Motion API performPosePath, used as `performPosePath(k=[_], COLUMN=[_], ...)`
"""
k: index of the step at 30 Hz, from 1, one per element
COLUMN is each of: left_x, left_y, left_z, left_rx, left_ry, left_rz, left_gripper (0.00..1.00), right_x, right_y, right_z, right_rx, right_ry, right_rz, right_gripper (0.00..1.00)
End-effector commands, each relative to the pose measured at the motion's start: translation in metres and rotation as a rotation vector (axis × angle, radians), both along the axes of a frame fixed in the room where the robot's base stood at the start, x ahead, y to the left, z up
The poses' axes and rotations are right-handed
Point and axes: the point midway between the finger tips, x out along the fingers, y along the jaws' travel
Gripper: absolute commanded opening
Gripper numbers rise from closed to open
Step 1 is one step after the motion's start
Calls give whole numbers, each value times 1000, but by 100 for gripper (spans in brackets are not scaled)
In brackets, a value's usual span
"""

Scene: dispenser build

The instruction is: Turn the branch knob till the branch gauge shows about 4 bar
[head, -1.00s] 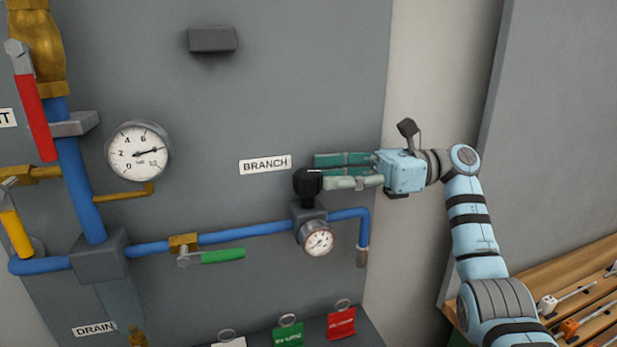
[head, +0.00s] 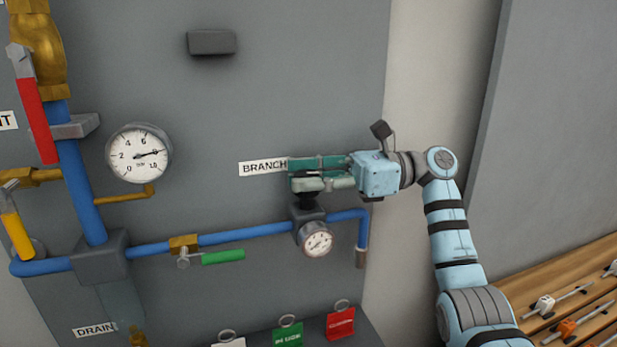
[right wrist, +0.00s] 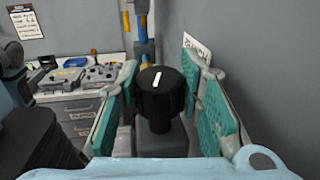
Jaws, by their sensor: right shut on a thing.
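The black branch knob (head: 307,202) sits on top of the regulator on the blue branch pipe, mostly hidden behind my fingers in the head view. In the right wrist view the knob (right wrist: 160,93) has a white mark on its top and stands between the green finger pads. My right gripper (head: 305,177) is shut on it; it also shows in the right wrist view (right wrist: 163,110). The small round branch gauge (head: 317,240) faces out just below the knob; its needle is too small to read surely. My left gripper is not in view.
The BRANCH label (head: 263,167) is left of my fingers. A larger gauge (head: 139,154) at left has its needle near 8. A green-handled valve (head: 222,257) sits on the pipe. Tags (head: 340,323) hang below. A wooden rack (head: 560,310) stands at lower right.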

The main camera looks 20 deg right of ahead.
Motion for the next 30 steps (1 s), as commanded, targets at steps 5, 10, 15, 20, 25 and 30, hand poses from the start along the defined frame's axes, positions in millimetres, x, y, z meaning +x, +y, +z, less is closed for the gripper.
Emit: performPosePath(k=[5,10,15,20,25,30], left_x=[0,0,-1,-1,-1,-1], left_y=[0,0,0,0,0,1], left_z=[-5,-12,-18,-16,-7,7], left_rx=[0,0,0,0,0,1], left_ry=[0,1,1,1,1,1], left_rz=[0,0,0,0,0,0], left_gripper=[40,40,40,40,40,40], right_x=[0,-1,-1,-2,-2,-3], right_y=[0,0,0,0,0,2], right_z=[-1,-2,-2,0,3,4], right_rx=[0,0,1,1,2,4], right_ry=[-1,-3,-4,-3,-3,-1], right_rz=[-41,-128,-260,-409,-570,-728], right_gripper=[5,5,5,5,5,5])
